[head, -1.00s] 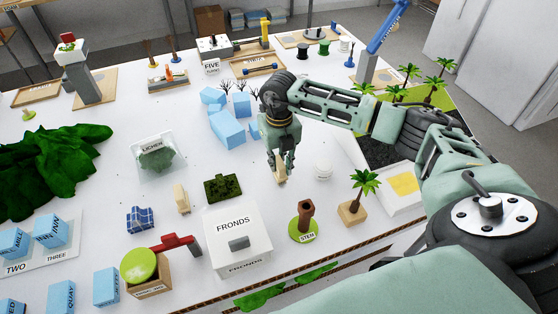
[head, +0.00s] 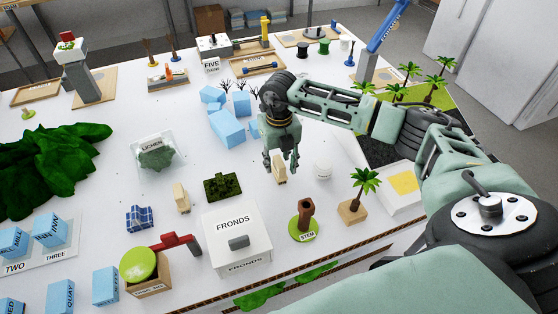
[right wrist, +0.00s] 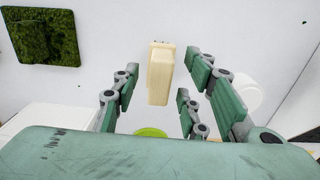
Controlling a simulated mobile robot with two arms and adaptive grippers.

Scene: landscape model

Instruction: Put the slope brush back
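A small beige block-shaped piece (head: 281,174) stands on the white table, between the fingers of my right gripper (head: 280,158). In the right wrist view the beige piece (right wrist: 160,76) lies between the spread fingers (right wrist: 157,88), with a gap on each side. The right gripper looks open around it. I cannot tell whether this piece is the slope brush. A similar beige piece (head: 181,198) stands to the left on the table. My left gripper is not in view.
A white FRONDS box (head: 236,248), a dark green moss block (head: 222,187) and a white round jar (head: 323,169) are near. Light blue blocks (head: 227,128) stand behind. A brown stem on a green disc (head: 305,217) and a small palm (head: 357,195) are in front.

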